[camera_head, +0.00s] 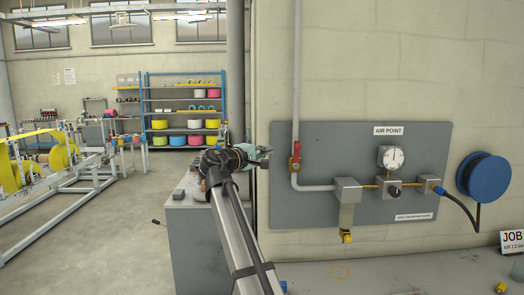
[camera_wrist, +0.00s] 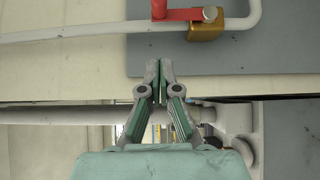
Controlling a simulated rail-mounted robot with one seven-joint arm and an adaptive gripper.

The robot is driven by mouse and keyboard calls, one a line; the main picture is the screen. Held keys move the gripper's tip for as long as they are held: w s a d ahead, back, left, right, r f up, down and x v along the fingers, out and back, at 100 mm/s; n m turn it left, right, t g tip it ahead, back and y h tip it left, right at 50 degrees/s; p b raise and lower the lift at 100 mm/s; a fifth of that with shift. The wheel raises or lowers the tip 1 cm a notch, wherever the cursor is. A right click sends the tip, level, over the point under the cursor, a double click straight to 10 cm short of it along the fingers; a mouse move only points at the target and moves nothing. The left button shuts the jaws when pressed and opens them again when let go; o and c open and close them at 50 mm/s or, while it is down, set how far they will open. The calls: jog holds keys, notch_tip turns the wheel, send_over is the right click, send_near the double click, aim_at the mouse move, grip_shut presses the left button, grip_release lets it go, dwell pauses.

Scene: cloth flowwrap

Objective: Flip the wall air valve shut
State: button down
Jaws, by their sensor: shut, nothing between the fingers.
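The wall air valve has a brass body (camera_head: 295,165) and a red lever (camera_head: 297,150) on the grey vertical pipe. The lever lies along the pipe, pointing up from its pivot. In the wrist view the lever (camera_wrist: 183,14) shows at the top edge, running along the pipe, with a red end piece; the brass body (camera_wrist: 205,32) is beside it. My gripper (camera_head: 268,151) is left of the valve, apart from it. In the wrist view my gripper (camera_wrist: 159,68) is shut and empty, its tips below the lever with a gap.
A grey panel (camera_head: 340,140) carries the pipe, a gauge (camera_head: 393,158) and regulator fittings. A blue hose reel (camera_head: 485,177) hangs on the wall at right. A grey cabinet (camera_head: 200,245) stands below my arm. A counter (camera_head: 400,275) runs under the panel.

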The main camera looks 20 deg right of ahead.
aim_at(295, 146)
jog(key=shift+w+d+p, duration=0.3)
jog(key=shift+d+p, duration=0.15)
jog(key=shift+d, duration=1)
jog(key=shift+w+d+p, duration=0.25)
jog(key=shift+d+p, duration=0.25)
jog(key=shift+d, duration=0.95)
jog(key=shift+w+d+p, duration=0.3)
jog(key=shift+d+p, duration=0.15)
jog(key=shift+d, duration=1)
jog(key=shift+a+r, duration=0.1)
jog(key=shift+a, duration=0.05)
